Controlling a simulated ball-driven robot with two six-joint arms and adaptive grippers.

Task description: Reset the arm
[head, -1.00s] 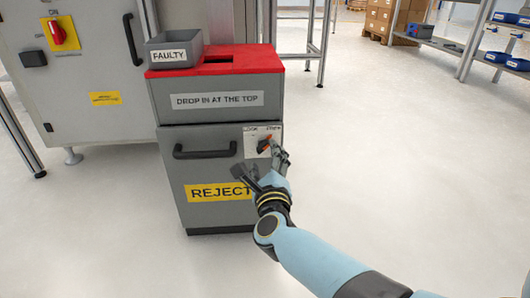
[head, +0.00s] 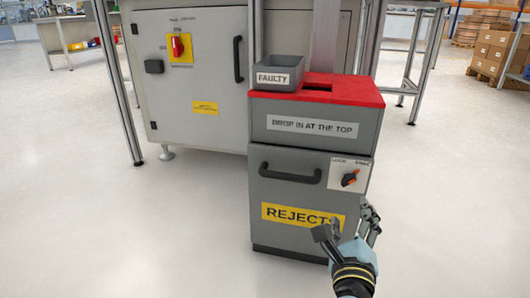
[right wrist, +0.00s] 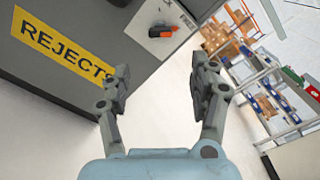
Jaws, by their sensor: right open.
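My right gripper (head: 347,230) is open and empty in the head view, in front of the lower right part of the grey rejects cabinet (head: 285,220). In the right wrist view its two fingers (right wrist: 162,95) are spread apart with bare floor between them. An orange and black rotary knob (head: 349,178) sits on a white plate on the cabinet front, above the gripper and apart from it. The knob also shows in the right wrist view (right wrist: 161,31). My left gripper is not in view.
A grey tray labelled FAULTY (head: 280,73) stands on the cabinet's red top (head: 345,92). A larger grey machine cabinet (head: 195,75) with a red switch (head: 178,46) stands behind left. Cardboard boxes (head: 493,50) are at far right. The floor to both sides is clear.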

